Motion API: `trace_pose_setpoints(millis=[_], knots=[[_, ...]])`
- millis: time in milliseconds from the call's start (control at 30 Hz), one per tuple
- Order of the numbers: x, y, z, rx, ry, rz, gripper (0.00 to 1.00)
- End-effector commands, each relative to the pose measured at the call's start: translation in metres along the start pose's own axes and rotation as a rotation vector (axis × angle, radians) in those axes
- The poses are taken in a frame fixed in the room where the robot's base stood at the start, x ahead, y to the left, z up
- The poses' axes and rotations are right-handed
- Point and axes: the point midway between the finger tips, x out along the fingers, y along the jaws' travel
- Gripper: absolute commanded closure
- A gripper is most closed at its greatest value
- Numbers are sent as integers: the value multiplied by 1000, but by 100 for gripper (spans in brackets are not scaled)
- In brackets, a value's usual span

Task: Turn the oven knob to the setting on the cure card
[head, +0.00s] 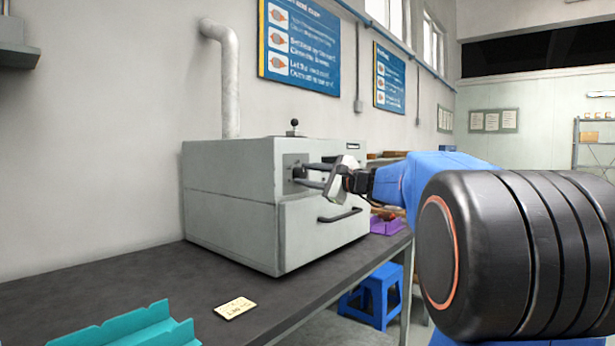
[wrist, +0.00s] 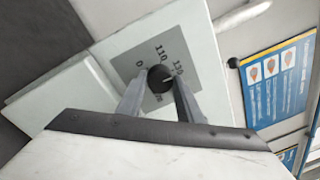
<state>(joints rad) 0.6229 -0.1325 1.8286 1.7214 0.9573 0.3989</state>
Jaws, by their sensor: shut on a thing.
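The grey oven (head: 230,165) stands on the bench against the wall. Its black knob (wrist: 160,78) sits on a grey dial plate (wrist: 185,55) marked 0, 110 and 130, with another mark partly hidden by the gripper. My gripper (wrist: 159,86) is shut on the knob, one finger on each side. In the head view my gripper (head: 302,175) reaches the oven front from the right. A light line on the knob appears to point to the right, near 130, but is small. The cream cure card (head: 235,308) lies flat on the bench; its print is too blurred to read.
An oven handle (head: 340,215) juts out below my gripper. A purple tray (head: 387,226) is behind the oven's right side, and a blue stool (head: 372,295) stands below.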

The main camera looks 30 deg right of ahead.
Motion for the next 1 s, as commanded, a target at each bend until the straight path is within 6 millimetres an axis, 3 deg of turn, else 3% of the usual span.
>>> trace_pose_setpoints(millis=[300,333,400,767,1000], knots=[[0,1,-2,2,3,2,90],[0,1,-2,2,3,2,65],[0,1,-2,2,2,1,49],[-2,0,-1,1,2,0,49],[-30,-1,-1,1,4,-2,49]])
